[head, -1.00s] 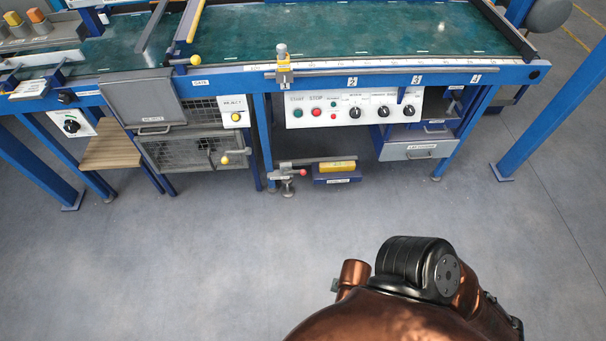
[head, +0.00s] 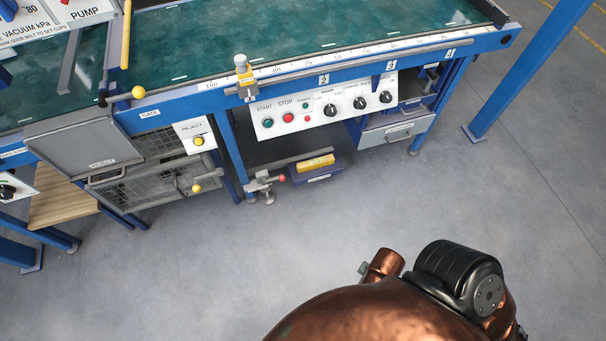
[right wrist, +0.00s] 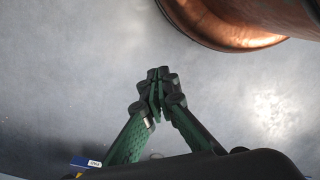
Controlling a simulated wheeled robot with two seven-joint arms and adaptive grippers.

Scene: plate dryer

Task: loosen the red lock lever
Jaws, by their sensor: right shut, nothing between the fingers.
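In the head view, a small red-tipped lever (head: 282,178) sticks out to the right from a grey metal clamp (head: 259,184) low under the bench, beside a blue leg. It is small at this distance, and I cannot tell whether it is tight or loose. My right gripper (right wrist: 158,84) shows in the right wrist view, its green-padded fingers closed together with nothing between them, over bare floor and well away from the lever. My left gripper is in no view.
A blue box with a yellow block (head: 316,163) sits right of the clamp. Above is a panel with knobs (head: 327,107). A yellow-knobbed handle (head: 197,188) and wire-mesh bin (head: 150,190) stand left. A blue post (head: 527,70) rises at right. The floor before the bench is clear.

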